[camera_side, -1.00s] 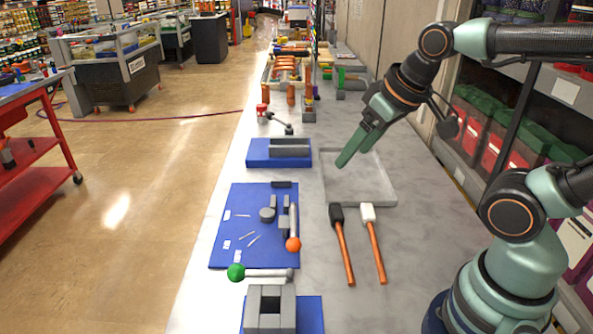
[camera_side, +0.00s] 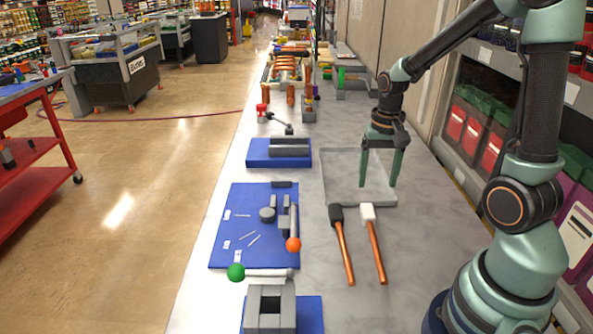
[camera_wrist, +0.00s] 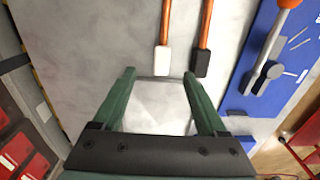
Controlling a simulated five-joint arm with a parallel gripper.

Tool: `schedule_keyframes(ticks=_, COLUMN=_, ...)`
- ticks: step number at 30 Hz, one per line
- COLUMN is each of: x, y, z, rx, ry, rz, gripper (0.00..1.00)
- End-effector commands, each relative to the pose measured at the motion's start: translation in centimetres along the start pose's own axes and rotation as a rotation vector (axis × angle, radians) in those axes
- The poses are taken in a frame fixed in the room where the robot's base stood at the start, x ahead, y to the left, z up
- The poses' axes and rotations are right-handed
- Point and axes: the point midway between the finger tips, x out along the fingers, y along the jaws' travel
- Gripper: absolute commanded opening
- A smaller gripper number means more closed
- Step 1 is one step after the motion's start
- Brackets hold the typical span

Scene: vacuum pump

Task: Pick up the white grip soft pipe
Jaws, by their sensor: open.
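The white grip soft pipe lies on the grey table, with a white grip (camera_side: 367,212) at its far end and an orange-copper pipe (camera_side: 377,253) running toward the near side. In the wrist view its white grip (camera_wrist: 162,60) is at the upper middle, ahead of my fingers. Beside it lies a similar pipe with a black grip (camera_side: 336,214), which also shows in the wrist view (camera_wrist: 201,63). My gripper (camera_side: 378,184) points down over the clear tray, beyond the white grip. Its green fingers (camera_wrist: 161,100) are open and spread apart, with nothing between them.
A shallow transparent tray (camera_side: 334,203) lies just beyond the pipes. A blue mat (camera_side: 228,212) with small parts, an orange-ended lever (camera_side: 293,244) and a green-knobbed rod (camera_side: 236,272) are to the left. The table right of the white grip pipe is clear.

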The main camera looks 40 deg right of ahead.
Motion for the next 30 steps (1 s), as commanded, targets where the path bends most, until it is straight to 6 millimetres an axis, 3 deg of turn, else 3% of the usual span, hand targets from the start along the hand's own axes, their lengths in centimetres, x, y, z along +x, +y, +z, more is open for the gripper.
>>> schedule_keyframes(ticks=9, x=5.1, y=0.0, z=0.1, rx=-0.002, ry=-0.006, rz=0.002, gripper=0.75)
schedule_keyframes(ticks=17, x=6.6, y=-0.1, z=0.1, rx=-0.003, ry=-0.003, rz=0.001, gripper=0.75)
schedule_keyframes(ticks=30, x=11.2, y=-0.4, z=-0.3, rx=-0.004, ry=-0.002, rz=0.001, gripper=0.75)
